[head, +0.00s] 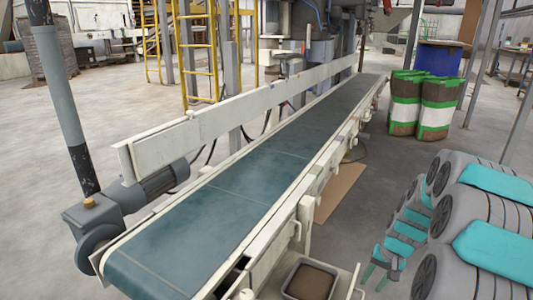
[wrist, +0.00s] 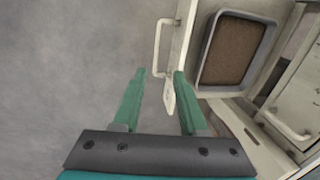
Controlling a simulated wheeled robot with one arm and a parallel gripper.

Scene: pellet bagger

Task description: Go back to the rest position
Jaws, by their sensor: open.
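My gripper (wrist: 158,74) is open, its two green fingers apart and nothing clamped between them. It also shows in the head view (head: 376,262), at the lower right beside the conveyor. An open cream drawer (wrist: 184,42) is just ahead of the fingers. Its bar handle (wrist: 158,46) stands off the drawer front, beyond the fingertips. The end of the drawer front lies between the fingers, close to the right one; I cannot tell if they touch. In the drawer is a grey tray (wrist: 207,50) with brown contents (wrist: 234,50). The tray also shows in the head view (head: 287,290).
The conveyor with its green belt (head: 235,190) runs away beside my arm. Green-and-white sacks (head: 437,118) and a blue drum (head: 438,58) stand at the back right. A cardboard sheet (head: 340,190) lies by the conveyor.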

